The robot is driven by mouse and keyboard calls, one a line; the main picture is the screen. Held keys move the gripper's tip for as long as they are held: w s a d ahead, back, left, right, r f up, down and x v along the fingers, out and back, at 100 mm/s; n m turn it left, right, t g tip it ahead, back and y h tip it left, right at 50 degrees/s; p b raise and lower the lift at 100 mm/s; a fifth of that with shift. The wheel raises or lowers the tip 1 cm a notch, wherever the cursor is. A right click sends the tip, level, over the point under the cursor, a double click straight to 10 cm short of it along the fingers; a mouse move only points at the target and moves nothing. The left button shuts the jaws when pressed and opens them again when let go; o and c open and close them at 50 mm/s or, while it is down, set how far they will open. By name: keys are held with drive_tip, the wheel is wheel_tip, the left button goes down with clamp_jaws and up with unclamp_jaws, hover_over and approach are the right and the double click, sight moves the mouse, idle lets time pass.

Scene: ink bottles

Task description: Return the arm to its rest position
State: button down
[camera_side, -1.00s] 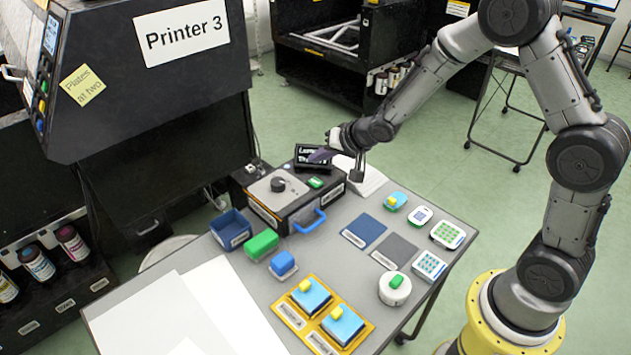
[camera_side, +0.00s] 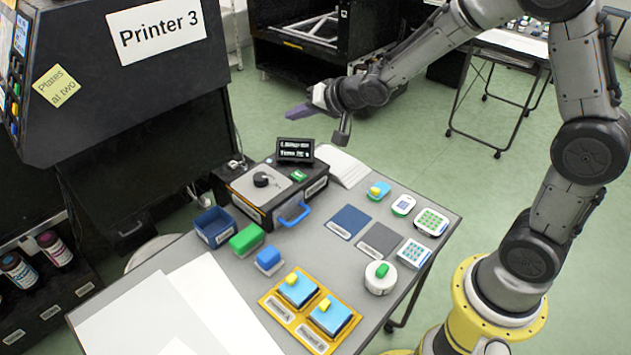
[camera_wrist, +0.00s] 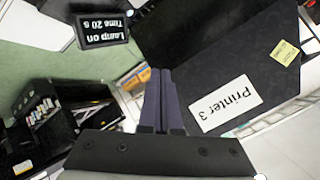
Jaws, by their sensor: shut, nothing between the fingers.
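My gripper (camera_side: 297,111) is raised in the air above the far end of the table, clear of everything on it. Its purple fingers point left in the side view. In the wrist view the two fingers of my gripper (camera_wrist: 162,102) lie together, shut and empty. Below it in the side view is a black device with a round knob (camera_side: 262,180) and a blue handle. A small display (camera_side: 295,150) stands behind that device. In the wrist view the display (camera_wrist: 103,29) appears upside down and reads "Lamp on" and "Time 20 s".
The table (camera_side: 240,283) holds a blue bin (camera_side: 214,227), a green block (camera_side: 246,239), a blue block (camera_side: 270,260), a yellow tray (camera_side: 281,310) and white sheets. The black Printer 3 machine (camera_side: 110,80) stands at left. The air around my gripper is free.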

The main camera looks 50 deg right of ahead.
drive_tip(key=s+d+r+n+h, duration=0.1)
drive_tip(key=s+r+n+h, duration=0.1)
drive_tip(key=s+r, duration=1.35)
drive_tip(key=s+f+n+g, duration=0.2)
drive_tip(key=s+f, duration=0.3)
drive_tip(key=s, duration=0.4)
drive_tip(key=s+a+f+n+g+y, duration=0.1)
drive_tip(key=s+f+n+g, duration=0.2)
drive_tip(key=s, duration=0.6)
wheel_tip(320, 180, down, 2)
drive_tip(key=shift+s+n+g, duration=0.3)
drive_tip(key=shift+s+n, duration=0.1)
idle(4.1)
